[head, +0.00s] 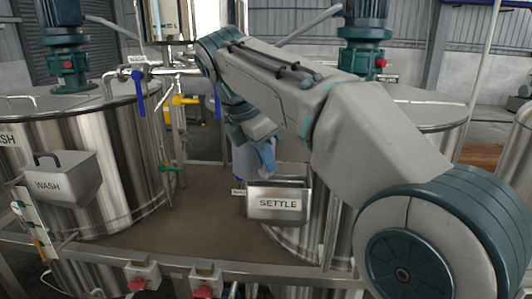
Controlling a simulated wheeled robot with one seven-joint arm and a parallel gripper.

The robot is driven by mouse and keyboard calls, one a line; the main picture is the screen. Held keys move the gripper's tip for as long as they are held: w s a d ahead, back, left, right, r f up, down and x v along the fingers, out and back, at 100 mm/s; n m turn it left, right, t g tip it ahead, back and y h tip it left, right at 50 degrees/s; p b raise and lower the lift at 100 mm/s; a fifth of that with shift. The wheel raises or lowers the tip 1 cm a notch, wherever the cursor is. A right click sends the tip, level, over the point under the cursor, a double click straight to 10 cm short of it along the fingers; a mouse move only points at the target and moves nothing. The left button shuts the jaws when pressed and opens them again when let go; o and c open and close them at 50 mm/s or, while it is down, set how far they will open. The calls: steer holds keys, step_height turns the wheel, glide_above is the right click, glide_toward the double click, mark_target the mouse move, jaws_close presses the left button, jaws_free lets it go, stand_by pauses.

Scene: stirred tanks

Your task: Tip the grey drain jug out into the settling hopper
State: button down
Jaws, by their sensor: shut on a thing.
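The settling hopper (277,217) is a steel box with a SETTLE label, fixed at the front of the right tank. Its open top faces up. My gripper (256,146) is above and slightly left of the hopper, pointing down. It is shut on the grey drain jug (242,163), which shows only in part as a small blue-grey shape under the wrist. The jug's lower part is close to the hopper's back left rim. I cannot tell its exact tilt, or whether anything is in it or flowing out. The fingertips are mostly hidden.
A WASH hopper (62,178) hangs on the left steel tank (110,150). Pipes with blue, yellow and green valve handles (184,100) stand between the tanks. The brown deck (170,222) between the tanks is clear.

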mark_target(248, 166)
steer(key=y, duration=0.2)
steer(key=a+y, duration=0.1)
steer(key=y, duration=0.1)
steer(key=a+y, duration=0.1)
steer(key=y, duration=0.1)
steer(key=shift+a+f+m+y, duration=0.1)
steer(key=shift+a+m+y, duration=0.05)
steer(key=shift+m+y, duration=0.25)
steer(key=shift+a+f+y+b, duration=0.3)
steer(key=shift+f+y+b, duration=0.2)
steer(key=shift+y, duration=0.7)
steer(key=shift+f, duration=0.1)
steer(key=shift+a+f+m+t+y+b, duration=0.25)
steer(key=shift+y+b, duration=0.85)
steer(key=shift+b, duration=0.55)
steer(key=shift+a+f+m+t+y+b, duration=0.15)
steer(key=shift+f+m+y+b, duration=0.15)
steer(key=shift+y+b, duration=1.1)
steer(key=shift+d+r+m+t+y+b, duration=0.15)
steer(key=shift+y+b, duration=0.55)
steer(key=shift+b, duration=1.65)
steer(key=shift+d+r+m+t+y+b, duration=0.15)
steer(key=shift+y+b, duration=0.55)
steer(key=shift+b, duration=1.65)
steer(key=shift+d+r+m+t+y+b, duration=0.25)
steer(key=shift+y+b, duration=0.55)
steer(key=shift+b, duration=1)
steer(key=shift+a+r+t+y+b, duration=0.1)
steer(key=shift+r+y+b, duration=0.2)
steer(key=shift+y+b, duration=1)
